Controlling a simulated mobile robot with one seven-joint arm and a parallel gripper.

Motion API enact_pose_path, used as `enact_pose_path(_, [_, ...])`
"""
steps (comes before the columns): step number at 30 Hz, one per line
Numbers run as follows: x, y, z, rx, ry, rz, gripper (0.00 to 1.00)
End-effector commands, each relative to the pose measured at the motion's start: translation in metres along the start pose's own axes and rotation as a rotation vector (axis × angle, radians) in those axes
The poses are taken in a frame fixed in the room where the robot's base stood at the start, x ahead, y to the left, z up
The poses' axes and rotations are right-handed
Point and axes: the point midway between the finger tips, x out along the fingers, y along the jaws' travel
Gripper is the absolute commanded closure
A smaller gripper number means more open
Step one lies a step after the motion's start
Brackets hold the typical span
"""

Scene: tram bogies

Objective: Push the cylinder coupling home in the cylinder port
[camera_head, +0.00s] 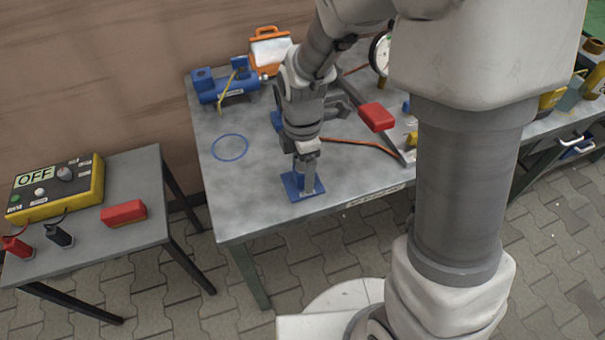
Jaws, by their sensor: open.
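My gripper (307,180) points down over a small blue base (297,194) at the front of the grey table (228,185). Its jaws are open, and whether they touch the base is unclear. A blue cylinder unit (222,88) with a white label and a yellow strip lies at the table's back left, well away from my gripper. I cannot make out its port. An orange hose (360,142) runs across the table behind my gripper. I cannot pick out the coupling; my gripper and arm may hide it.
An orange-handled case (269,52) stands at the back. A red block (377,116) and a gauge (381,53) are right of my arm. A blue ring (230,147) marks clear tabletop. A side table (150,228) holds a yellow box (88,183) reading OFF.

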Motion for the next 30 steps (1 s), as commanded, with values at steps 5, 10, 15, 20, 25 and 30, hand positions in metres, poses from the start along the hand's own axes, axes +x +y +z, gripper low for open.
enact_pose_path(5, [0.0,0.0,0.0,0.0,0.0,0.0,0.36])
enact_pose_path(10, [0.0,0.0,0.0,0.0,0.0,0.0,0.67])
enact_pose_path(15, [0.0,0.0,0.0,0.001,0.0,0.0,0.97])
enact_pose_path(20, [0.0,0.0,0.0,0.001,0.0,0.001,1.0])
enact_pose_path(25, [-0.007,0.001,0.0,0.001,0.0,0.002,1.0])
enact_pose_path(30, [-0.037,0.001,0.0,0.002,0.001,0.006,1.0])
